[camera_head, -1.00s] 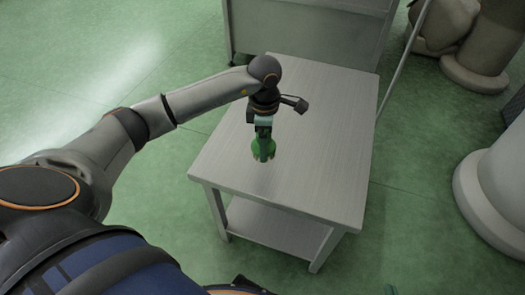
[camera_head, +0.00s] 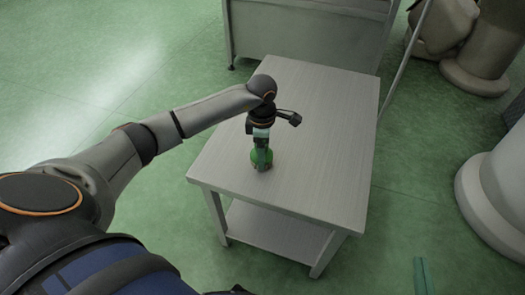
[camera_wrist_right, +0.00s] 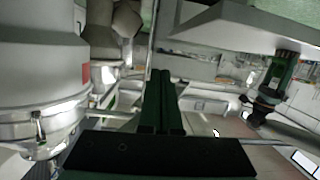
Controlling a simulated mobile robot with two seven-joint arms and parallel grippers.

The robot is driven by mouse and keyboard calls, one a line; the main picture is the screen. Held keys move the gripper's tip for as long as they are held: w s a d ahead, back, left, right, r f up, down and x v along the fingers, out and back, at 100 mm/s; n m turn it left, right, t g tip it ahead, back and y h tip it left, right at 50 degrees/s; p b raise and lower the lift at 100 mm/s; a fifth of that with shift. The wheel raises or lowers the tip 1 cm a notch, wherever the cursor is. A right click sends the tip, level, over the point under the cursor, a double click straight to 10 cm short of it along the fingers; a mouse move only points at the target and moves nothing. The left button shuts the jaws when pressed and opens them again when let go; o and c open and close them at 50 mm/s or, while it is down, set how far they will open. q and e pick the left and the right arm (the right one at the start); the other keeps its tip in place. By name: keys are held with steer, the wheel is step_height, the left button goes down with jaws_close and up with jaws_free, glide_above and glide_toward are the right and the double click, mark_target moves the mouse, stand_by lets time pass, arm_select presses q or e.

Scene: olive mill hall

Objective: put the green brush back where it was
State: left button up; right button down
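The green brush (camera_head: 261,160) is at the left front part of the pale grey table (camera_head: 315,120), its lower end at or just over the top; I cannot tell whether it touches. My left gripper (camera_head: 262,146) points down from above and is shut on the brush, hiding its upper part. In the right wrist view the left hand shows tilted at the right, with a green shape by the tabletop. My right gripper (camera_head: 421,275) shows as a narrow green strip at the lower right, empty. Its two dark green fingers (camera_wrist_right: 162,90) lie together in the right wrist view.
The tabletop around the brush is bare, with a lower shelf (camera_head: 275,232) beneath. A grey cabinet (camera_head: 305,35) stands behind the table. Pale rounded machine parts (camera_head: 495,190) stand at the right. Green floor is free between them and the table.

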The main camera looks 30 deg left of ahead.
arm_select(q)
steer(key=shift+f, duration=0.15)
arm_select(e)
steer(key=shift+w+r, duration=0.1)
steer(key=shift+r, duration=0.25)
arm_select(q)
steer(key=o, duration=1.3)
arm_select(e)
steer(key=shift+r, duration=0.15)
arm_select(q)
steer(key=shift+r, duration=0.2)
step_height(320, 180, up, 11)
steer(key=shift+a+f+p, duration=0.1)
steer(key=shift+f+p, duration=0.05)
steer(key=shift+p, duration=0.95)
steer(key=shift+r, duration=0.6)
arm_select(e)
steer(key=s+f+m+g+h, duration=0.1)
steer(key=s+f+g, duration=0.4)
steer(key=f, duration=0.7)
steer(key=shift+s+a+f+g, duration=0.15)
steer(key=shift+s+g, duration=0.25)
steer(key=shift+s, duration=0.65)
